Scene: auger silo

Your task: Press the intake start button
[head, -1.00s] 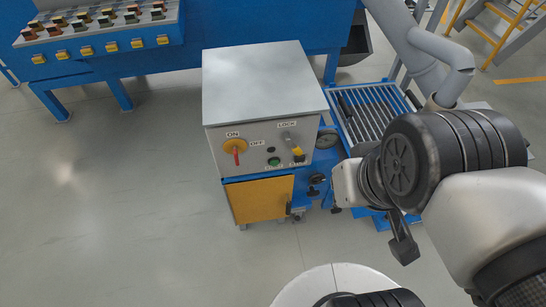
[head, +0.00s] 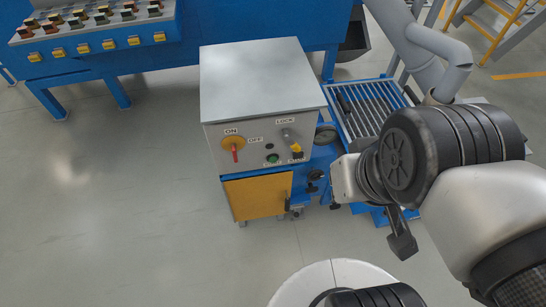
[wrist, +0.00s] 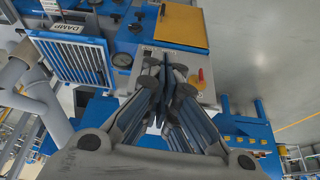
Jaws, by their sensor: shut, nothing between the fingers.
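The control box (head: 262,85) has a pale front panel with a yellow and red ON/OFF rotary switch (head: 234,148) on its left. A green button (head: 273,158) sits low on the panel, with a small label under it too blurred to read. A small dark round part (head: 269,146) is above it, and a yellow-and-black lock handle (head: 296,148) is to its right. My gripper (wrist: 178,73) is shut and empty in the wrist view, in front of the panel, which appears upside down. Its fingers hide the green button there. I cannot tell the gap to the panel.
A yellow door (head: 257,196) is below the panel. A blue-framed grate (head: 372,110) and grey pipes (head: 440,60) stand to the right. A blue bench with several coloured buttons (head: 95,30) is at the back left. The floor on the left (head: 120,210) is clear.

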